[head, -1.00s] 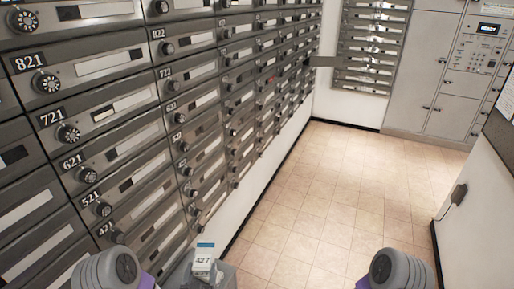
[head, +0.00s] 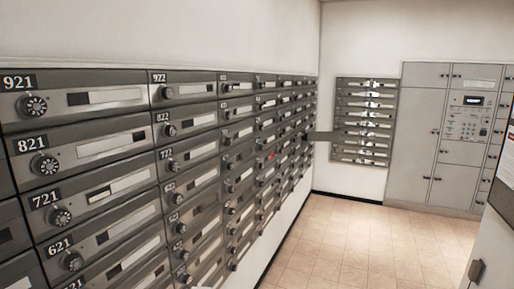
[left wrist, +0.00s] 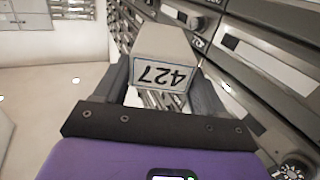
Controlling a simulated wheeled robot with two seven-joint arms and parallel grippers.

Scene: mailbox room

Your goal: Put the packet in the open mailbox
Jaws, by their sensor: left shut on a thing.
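The packet (left wrist: 176,44) is a pale box marked 427, seen in the left wrist view. My left gripper (left wrist: 160,88) is shut on it, with a dark finger on each side. The number reads upside down in that view. In the head view, a grey door (head: 332,136) sticks out from the far part of the mailbox wall, as on an open mailbox; the inside of that box is hidden by the angle. My right gripper is out of view.
Rows of shut, numbered mailboxes with round dials (head: 90,146) fill the left wall. A smaller mailbox panel (head: 364,122) hangs on the back wall beside grey lockers with a keypad (head: 440,140). The tiled floor (head: 340,240) is clear in the middle.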

